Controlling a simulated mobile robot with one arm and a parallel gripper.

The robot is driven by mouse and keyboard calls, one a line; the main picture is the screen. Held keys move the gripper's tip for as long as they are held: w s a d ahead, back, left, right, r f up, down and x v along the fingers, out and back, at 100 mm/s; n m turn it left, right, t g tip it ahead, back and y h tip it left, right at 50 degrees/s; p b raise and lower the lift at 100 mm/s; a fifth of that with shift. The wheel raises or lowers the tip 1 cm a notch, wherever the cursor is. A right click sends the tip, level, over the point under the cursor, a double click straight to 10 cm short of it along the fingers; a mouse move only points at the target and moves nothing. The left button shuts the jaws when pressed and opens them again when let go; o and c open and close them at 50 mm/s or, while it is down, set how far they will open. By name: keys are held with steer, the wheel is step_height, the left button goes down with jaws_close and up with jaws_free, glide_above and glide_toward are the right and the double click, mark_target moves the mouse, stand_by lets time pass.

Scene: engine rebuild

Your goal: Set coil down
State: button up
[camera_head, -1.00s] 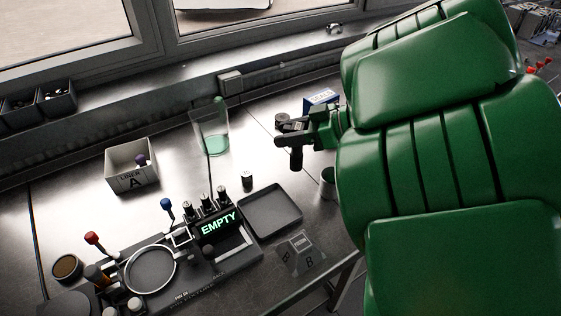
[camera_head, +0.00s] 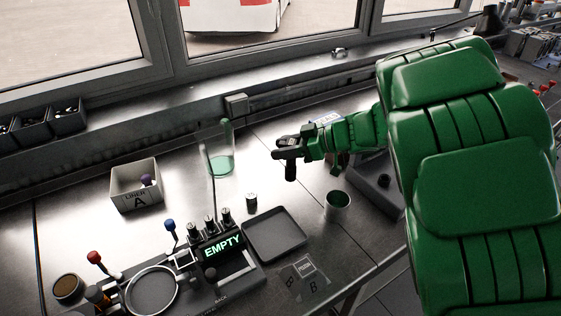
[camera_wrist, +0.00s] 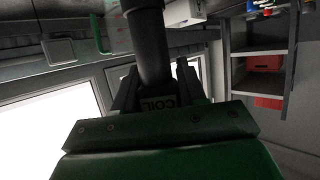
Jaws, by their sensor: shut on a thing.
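My gripper (camera_head: 302,143) is shut on a dark coil (camera_head: 291,171) and holds it above the bench, behind the grey tray and to the left of my green arm. The coil hangs below the fingers in the head view. In the wrist view the coil (camera_wrist: 150,55) is a dark cylinder between the jaws, with a label reading "COIL" at its base. The gap between the coil and the bench is clear in the head view.
An empty grey tray (camera_head: 274,249) lies on the bench. A metal cup (camera_head: 338,200), a small cylinder (camera_head: 251,201), a glass container (camera_head: 219,160), a box marked A (camera_head: 134,203) and a fixture showing "EMPTY" (camera_head: 222,246) stand around. Bare bench (camera_head: 285,200) lies below the coil.

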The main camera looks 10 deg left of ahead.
steer(key=w+a+f, duration=0.2)
steer(key=w+f, duration=0.2)
steer(key=f, duration=0.4)
stand_by(0.5)
steer(key=shift+f, duration=0.2)
steer(key=o, duration=1.1)
steer(key=shift+v, duration=6.1)
steer(key=shift+r, duration=0.15)
